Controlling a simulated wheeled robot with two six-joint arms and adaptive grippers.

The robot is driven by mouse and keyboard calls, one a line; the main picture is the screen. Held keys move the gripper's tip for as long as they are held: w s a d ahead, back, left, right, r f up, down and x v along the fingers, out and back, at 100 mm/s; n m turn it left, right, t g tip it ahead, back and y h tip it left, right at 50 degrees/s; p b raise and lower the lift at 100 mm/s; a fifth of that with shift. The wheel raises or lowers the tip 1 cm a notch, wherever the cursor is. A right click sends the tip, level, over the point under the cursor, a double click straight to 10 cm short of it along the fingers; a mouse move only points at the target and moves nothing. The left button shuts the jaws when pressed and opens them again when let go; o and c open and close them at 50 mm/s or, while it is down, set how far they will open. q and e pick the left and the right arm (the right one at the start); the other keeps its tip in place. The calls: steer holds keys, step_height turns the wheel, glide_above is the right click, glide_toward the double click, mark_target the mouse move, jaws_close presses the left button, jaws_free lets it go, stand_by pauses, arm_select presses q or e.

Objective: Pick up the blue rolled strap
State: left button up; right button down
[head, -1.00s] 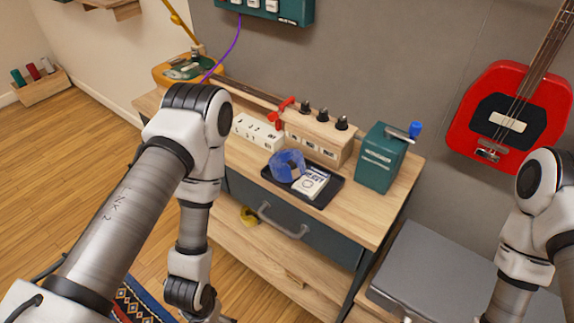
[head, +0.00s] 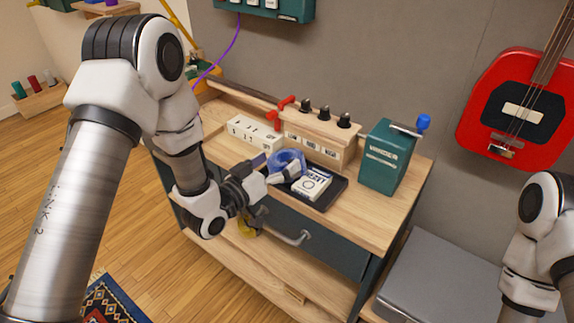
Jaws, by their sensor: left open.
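The blue rolled strap (head: 290,157) lies at the left part of a small black tray (head: 326,203) on the wooden workbench top. My left gripper (head: 275,169) is open at the front left side of the strap. One fingertip is at the strap's left and the other is in front of its lower edge. I cannot tell whether they touch it. The fingers hide the strap's lower left part. My right arm shows at the right edge, but its gripper is out of view.
A white printed box (head: 311,185) lies in the tray beside the strap. A white socket strip (head: 255,134), a wooden box with black knobs (head: 318,136) and a green cranked box (head: 386,158) stand around it. A drawer handle (head: 285,234) juts out below.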

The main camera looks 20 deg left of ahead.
arm_select(q)
steer(key=x, duration=0.2)
steer(key=shift+w+d, duration=0.15)
steer(key=shift+w, duration=0.2)
steer(key=c, duration=1.2)
